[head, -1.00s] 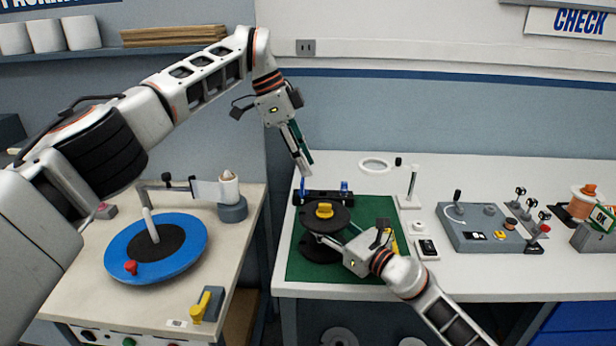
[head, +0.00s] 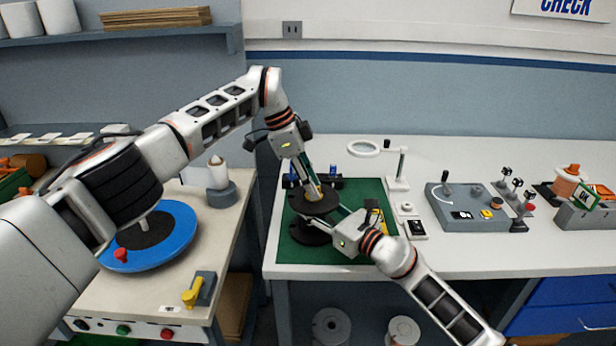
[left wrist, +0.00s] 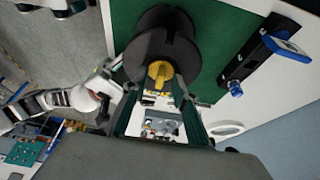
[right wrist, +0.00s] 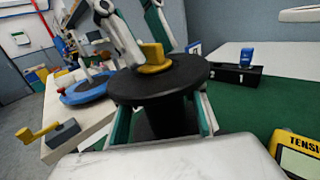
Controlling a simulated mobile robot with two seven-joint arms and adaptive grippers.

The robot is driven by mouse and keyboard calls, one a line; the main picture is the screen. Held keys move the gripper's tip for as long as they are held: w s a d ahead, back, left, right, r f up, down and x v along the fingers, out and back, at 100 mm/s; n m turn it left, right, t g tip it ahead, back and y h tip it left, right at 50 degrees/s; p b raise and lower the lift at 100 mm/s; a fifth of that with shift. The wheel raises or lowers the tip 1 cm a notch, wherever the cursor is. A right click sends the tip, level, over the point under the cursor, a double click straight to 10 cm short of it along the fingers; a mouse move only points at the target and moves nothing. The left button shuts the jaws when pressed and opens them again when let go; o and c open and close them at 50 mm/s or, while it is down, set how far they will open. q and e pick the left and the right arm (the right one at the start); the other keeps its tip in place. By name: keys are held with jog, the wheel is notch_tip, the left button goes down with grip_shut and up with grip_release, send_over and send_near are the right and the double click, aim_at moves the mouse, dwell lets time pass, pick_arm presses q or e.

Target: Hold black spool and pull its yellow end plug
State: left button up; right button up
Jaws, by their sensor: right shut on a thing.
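The black spool (head: 326,205) stands upright on the green mat (head: 292,251). Its yellow end plug (right wrist: 153,58) sits in the top flange, and it also shows in the left wrist view (left wrist: 160,73). My right gripper (head: 326,220) is shut on the spool's core between the two flanges, coming from the right. My left gripper (head: 312,188) points down from above, just over the plug. Its two fingers (left wrist: 158,98) are spread, one on each side of the plug. I cannot tell whether either finger touches the plug.
A black rack with blue pegs (head: 333,181) stands behind the spool. A yellow tension meter (right wrist: 299,152) lies right of it. A magnifier stand (head: 398,185) and a grey control box (head: 465,208) are farther right. A blue disc (head: 172,245) is on the left table.

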aim_at(318, 187)
pick_arm(q)
grip_shut()
jog(key=shift+r, duration=1.55)
pick_arm(e)
jog(key=shift+f, duration=0.1)
dwell(0.7)
pick_arm(q)
jog(key=shift+r, duration=2)
pick_arm(e)
jog(key=o, duration=1.3)
